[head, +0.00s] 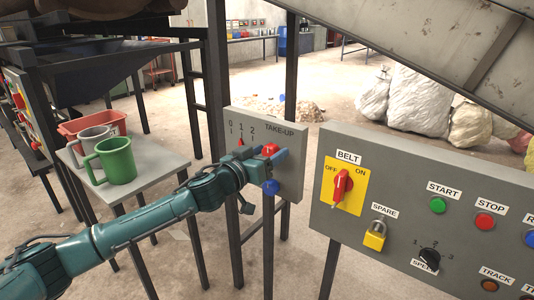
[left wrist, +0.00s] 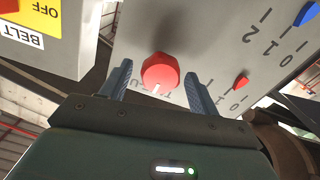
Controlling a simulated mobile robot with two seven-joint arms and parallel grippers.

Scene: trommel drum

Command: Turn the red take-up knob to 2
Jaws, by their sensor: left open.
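The take-up panel (head: 236,116) is a grey plate with a 0, 1, 2 scale at its top left. A red pointer (head: 241,142) sits under that scale, close to the 1 mark. The red take-up knob (head: 270,150) is partly hidden by my left gripper (head: 274,163). In the left wrist view the knob (left wrist: 160,72) is round with a white line, and lies between the two blue fingers of the left gripper (left wrist: 158,88). The fingers are open, with a gap visible on each side of the knob. My right gripper is not in view.
A blue knob (head: 270,187) sits low on the same panel, with a blue pointer (left wrist: 307,14) and scale in the wrist view. The belt control panel (head: 325,190) stands close on the right. A side table (head: 150,176) holds a green mug (head: 117,160).

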